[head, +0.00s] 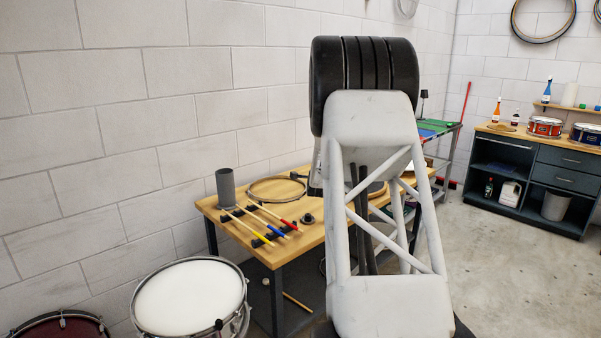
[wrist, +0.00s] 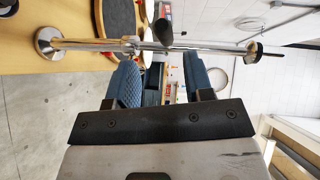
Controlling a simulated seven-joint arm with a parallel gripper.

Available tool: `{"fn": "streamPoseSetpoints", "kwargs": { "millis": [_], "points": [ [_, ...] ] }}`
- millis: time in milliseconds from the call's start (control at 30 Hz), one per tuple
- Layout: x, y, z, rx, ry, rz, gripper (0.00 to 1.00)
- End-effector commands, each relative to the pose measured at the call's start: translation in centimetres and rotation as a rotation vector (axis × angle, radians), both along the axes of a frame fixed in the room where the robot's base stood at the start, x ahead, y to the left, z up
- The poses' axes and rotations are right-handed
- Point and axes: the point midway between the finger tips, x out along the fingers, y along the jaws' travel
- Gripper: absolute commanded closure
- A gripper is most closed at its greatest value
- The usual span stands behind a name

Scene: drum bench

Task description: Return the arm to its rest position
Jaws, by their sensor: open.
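My gripper (wrist: 160,78) shows in the wrist view with its two blue padded fingers apart and nothing clearly held between them. A metal stand with a round base (wrist: 48,42) and a long rod (wrist: 215,50) crosses the picture beyond the fingertips; I cannot tell how near it is. In the head view my pale lattice arm link and its black ribbed joint rise through the middle. They hide the gripper there and part of the wooden workbench (head: 232,232).
The bench holds a grey cup (head: 226,188), a round hoop (head: 277,190) and several drumsticks (head: 262,212) on black rests. A white-headed drum (head: 190,297) stands at front left. A dark cabinet (head: 525,178) stands at back right. The floor (head: 500,270) at right is clear.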

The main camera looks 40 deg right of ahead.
Motion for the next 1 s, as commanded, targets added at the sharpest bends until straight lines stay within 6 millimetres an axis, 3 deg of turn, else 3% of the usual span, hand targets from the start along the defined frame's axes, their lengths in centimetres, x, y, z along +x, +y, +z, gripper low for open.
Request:
{"fn": "streamPoseSetpoints", "kwargs": {
  "millis": [367, 533, 767, 1000],
  "points": [
    [0.1, 0.5, 0.2, -0.001, 0.009, 0.006, 0.53],
    [0.6, 3.1, 1.3, -0.006, 0.057, 0.039, 0.53],
    [1.0, 11.0, 3.7, -0.025, 0.211, 0.146, 0.53],
    [-0.2, 21.8, 6.3, -0.069, 0.419, 0.307, 0.53]
  ]
}}
